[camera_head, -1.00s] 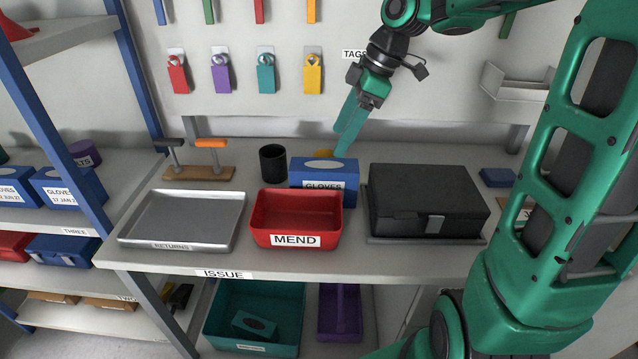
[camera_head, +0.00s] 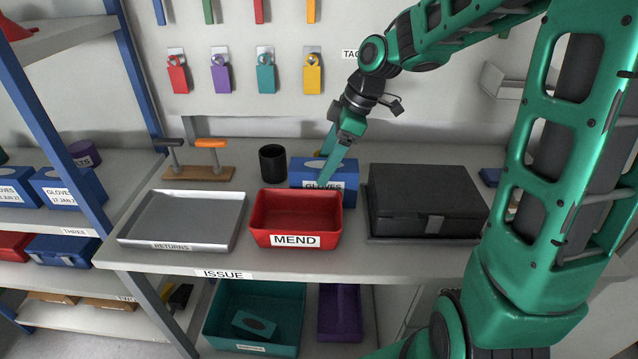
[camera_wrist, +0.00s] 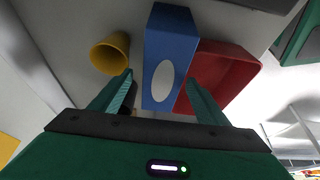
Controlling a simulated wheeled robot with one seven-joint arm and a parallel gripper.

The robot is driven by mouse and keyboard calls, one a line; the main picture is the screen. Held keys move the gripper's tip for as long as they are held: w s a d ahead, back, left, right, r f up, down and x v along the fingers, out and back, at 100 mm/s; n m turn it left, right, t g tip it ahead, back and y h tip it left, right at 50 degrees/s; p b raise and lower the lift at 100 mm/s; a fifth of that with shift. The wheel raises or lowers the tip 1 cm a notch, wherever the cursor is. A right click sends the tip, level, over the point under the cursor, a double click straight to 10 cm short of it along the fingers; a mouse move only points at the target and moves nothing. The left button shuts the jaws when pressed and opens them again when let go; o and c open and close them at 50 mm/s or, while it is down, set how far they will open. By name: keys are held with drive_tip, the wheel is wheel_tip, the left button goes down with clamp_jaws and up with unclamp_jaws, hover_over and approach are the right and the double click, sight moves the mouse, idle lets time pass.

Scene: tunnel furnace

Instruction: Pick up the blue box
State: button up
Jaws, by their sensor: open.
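The blue box (camera_head: 345,175) has a white GLOVES label on its front. It stands on the bench behind the red MEND bin (camera_head: 297,215). In the wrist view the blue box (camera_wrist: 170,45) shows a pale oval on one face. My gripper (camera_head: 325,180) is open and points down at the box; in the head view a finger covers part of the box's front. In the wrist view the fingers of my gripper (camera_wrist: 160,80) lie on either side of the box's near end. I cannot tell if they touch it.
A black cup (camera_head: 272,163) stands left of the box and a black case (camera_head: 425,195) right of it. A yellow cup (camera_wrist: 110,53) is beside the box in the wrist view. A RETURNS tray (camera_head: 185,220) lies at the left.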

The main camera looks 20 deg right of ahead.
drive_tip(key=shift+f, duration=0.2)
idle(0.6)
clamp_jaws()
